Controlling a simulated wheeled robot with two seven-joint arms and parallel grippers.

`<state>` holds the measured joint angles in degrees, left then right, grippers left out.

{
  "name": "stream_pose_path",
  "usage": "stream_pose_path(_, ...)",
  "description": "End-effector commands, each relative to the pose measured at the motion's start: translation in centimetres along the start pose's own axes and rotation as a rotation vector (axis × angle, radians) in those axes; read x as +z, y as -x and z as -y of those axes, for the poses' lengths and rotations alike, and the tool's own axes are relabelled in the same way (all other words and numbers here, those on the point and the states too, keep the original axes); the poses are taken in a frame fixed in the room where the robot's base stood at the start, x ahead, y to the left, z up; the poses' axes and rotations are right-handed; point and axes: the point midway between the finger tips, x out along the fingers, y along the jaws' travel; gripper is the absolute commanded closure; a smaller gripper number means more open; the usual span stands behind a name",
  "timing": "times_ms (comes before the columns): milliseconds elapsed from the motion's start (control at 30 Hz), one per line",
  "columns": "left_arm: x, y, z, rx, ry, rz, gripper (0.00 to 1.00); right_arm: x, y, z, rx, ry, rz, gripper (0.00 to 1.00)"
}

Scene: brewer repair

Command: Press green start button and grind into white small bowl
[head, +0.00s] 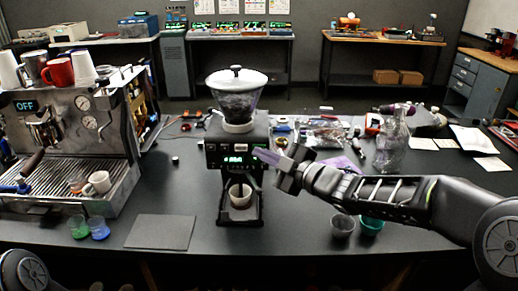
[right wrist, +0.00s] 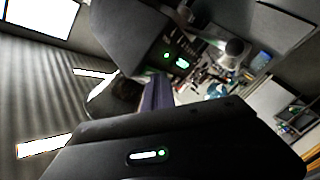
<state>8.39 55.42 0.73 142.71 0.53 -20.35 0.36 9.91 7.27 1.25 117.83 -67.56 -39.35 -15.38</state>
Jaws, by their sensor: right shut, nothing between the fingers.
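The coffee grinder (head: 213,133) stands in the middle of the table, with a dark clear hopper (head: 236,102) under a white lid. Its front panel has a small lit display (head: 236,160). The white small bowl (head: 240,197) sits upright under the spout at its base. My right gripper (head: 262,155) is shut and empty, its purplish fingertips at the right side of the panel. They hide part of that side; I cannot tell whether they touch it. In the right wrist view, the fingers (right wrist: 157,93) are close to a dark body with a green light (right wrist: 166,55). My left gripper is out of view.
The espresso machine (head: 75,130) with cups stands at left. A grey mat (head: 160,232) lies in front. A glass jug (head: 392,143) and two small cups (head: 342,226) are by my right arm. Loose tools and packets clutter the table behind the gripper.

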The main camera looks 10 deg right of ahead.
Motion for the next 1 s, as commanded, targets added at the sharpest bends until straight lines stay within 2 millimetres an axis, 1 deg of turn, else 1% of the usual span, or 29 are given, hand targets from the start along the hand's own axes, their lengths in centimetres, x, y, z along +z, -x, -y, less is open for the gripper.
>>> stream_pose_path(300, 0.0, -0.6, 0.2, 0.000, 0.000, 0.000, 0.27, -0.6, 0.9, 0.7, 0.001, 0.000, 0.001, 1.00)
stream_pose_path(767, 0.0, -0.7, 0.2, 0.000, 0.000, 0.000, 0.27, -0.9, 1.2, 0.9, 0.000, 0.000, 0.000, 1.00)
stream_pose_path(1000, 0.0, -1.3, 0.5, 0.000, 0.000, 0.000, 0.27, -1.9, 2.7, 2.0, 0.001, 0.001, -0.001, 1.00)
